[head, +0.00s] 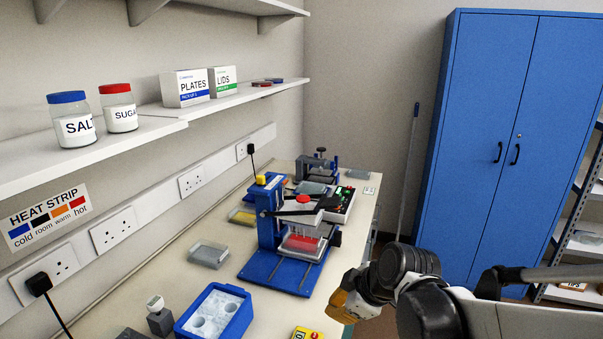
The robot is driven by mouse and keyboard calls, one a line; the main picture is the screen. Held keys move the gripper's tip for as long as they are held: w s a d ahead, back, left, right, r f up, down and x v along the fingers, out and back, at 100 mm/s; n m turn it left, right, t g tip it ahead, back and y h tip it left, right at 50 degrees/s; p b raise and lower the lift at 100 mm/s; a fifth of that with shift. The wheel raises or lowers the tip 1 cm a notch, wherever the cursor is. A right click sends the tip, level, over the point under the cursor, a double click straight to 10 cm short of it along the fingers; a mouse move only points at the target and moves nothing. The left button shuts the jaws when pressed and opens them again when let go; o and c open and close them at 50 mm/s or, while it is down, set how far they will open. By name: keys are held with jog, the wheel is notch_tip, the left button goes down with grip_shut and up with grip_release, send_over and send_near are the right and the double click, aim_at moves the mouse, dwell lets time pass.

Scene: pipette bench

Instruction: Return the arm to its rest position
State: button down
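My arm reaches in from the lower right of the head view, with dark round joints and pale links. My gripper (342,306) appears to be the small orange-brown end at the arm's left tip, by the bench's front right edge. It is small and partly hidden by the arm's own wrist, so I cannot tell whether its fingers are open or shut. I see nothing clearly held in it.
The bench (268,318) carries a blue press-like stand (268,213), a blue ice box (214,314), a clear tray (208,254) and a yellow block (305,334). A shelf (150,127) runs above. A blue cabinet (490,140) stands behind the arm; shelving (577,246) is at right.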

jog(key=s+d+r+m+h, duration=0.1)
jog(key=s+d+m+h, duration=0.1)
jog(key=s+d+m, duration=0.3)
jog(key=s+d+r+m+t+h+b, duration=0.1)
jog(key=s+d+r+m+h, duration=0.1)
jog(key=s+d+m, duration=0.4)
jog(key=s+m, duration=0.3)
jog(key=s, duration=0.1)
jog(key=shift+d+r+t, duration=0.25)
jog(key=shift+t, duration=0.05)
